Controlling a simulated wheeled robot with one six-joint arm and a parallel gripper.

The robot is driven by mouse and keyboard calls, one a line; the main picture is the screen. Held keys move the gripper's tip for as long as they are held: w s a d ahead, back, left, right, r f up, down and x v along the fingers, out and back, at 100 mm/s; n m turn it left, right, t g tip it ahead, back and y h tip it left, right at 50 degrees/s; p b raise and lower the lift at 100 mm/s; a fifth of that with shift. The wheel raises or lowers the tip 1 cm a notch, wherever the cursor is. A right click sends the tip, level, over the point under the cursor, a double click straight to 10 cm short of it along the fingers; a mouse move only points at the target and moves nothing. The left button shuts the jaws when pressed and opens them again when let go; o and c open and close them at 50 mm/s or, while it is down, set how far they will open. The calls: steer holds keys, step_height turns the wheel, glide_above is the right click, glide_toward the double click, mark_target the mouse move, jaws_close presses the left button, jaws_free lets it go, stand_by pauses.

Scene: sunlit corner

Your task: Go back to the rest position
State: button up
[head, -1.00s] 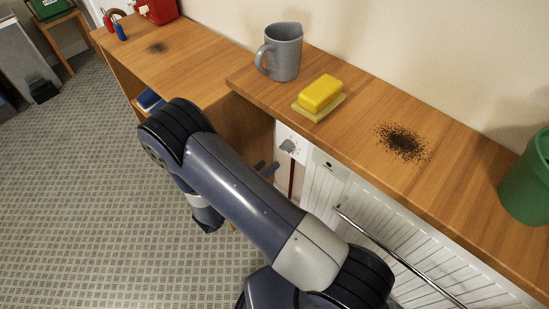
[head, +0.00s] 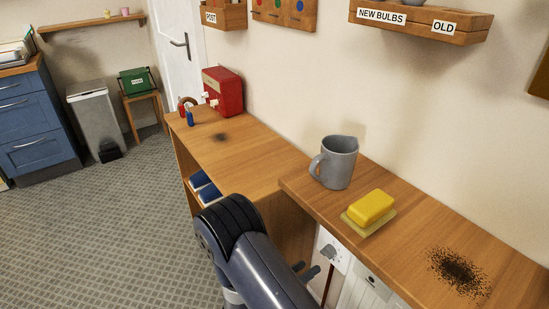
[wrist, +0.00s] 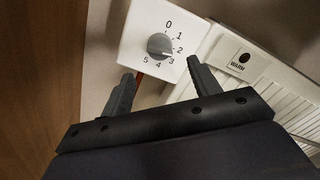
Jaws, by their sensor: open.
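My gripper (wrist: 161,88) is open and empty in the wrist view. Its two fingers stand apart in front of a white dial plate (wrist: 138,28) with a grey knob (wrist: 160,46) and the numbers 0 to 5. The knob shows just beyond and between the fingertips; I cannot tell whether they touch it. In the head view my arm reaches from the bottom edge towards the counter, and the finger tips (head: 307,270) show beside the dial plate (head: 333,254), below the counter.
A white radiator (wrist: 262,72) with a WARM label is right of the dial. A lower wooden shelf unit (head: 245,160) stands left. Floor (head: 100,225) at left is clear.

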mark_target(325, 256)
steer(key=x, duration=0.7)
steer(key=shift+w+d, duration=0.15)
steer(key=shift+d, duration=0.1)
steer(key=shift+a, duration=0.15)
